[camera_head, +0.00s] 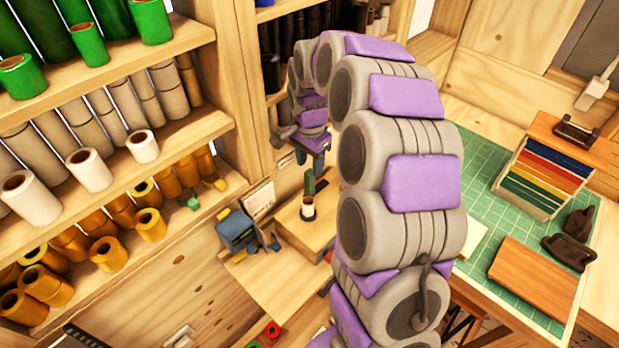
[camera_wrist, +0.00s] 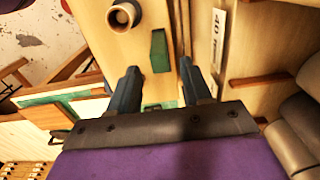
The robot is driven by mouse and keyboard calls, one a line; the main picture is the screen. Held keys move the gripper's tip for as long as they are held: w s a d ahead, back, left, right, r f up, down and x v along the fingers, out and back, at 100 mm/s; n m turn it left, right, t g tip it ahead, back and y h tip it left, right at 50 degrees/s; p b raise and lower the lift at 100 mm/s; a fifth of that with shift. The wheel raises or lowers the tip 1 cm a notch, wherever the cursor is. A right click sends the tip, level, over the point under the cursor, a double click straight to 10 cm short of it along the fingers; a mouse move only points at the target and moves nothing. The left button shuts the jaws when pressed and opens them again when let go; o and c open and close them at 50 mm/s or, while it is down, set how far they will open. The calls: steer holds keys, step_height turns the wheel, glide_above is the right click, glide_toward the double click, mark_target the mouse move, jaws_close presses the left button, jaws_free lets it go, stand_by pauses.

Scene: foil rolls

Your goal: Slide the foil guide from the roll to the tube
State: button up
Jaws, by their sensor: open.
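A small upright roll (camera_head: 308,208), dark with a white band, stands on a wooden block. It also shows in the wrist view (camera_wrist: 122,14), near the top edge, with an open round end. A narrow green piece (camera_head: 309,184) is just behind it, and it shows in the wrist view (camera_wrist: 159,50) too. I cannot tell for certain which part is the foil guide or the tube. My gripper (camera_wrist: 158,68) is open and empty, its two dark fingers on either side of the green piece in the picture. In the head view my gripper (camera_head: 318,160) hangs above and behind the roll.
Shelves (camera_head: 190,45) of green, grey, white and orange rolls fill the left. A blue device (camera_head: 237,231) stands left of the wooden block (camera_head: 313,236). A green-topped table (camera_head: 478,160) is at right. My arm hides the middle.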

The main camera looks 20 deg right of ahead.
mark_target(310, 172)
step_height(310, 172, down, 7)
steer(key=shift+r, duration=0.15)
steer(key=shift+c, duration=0.4)
jaws_close()
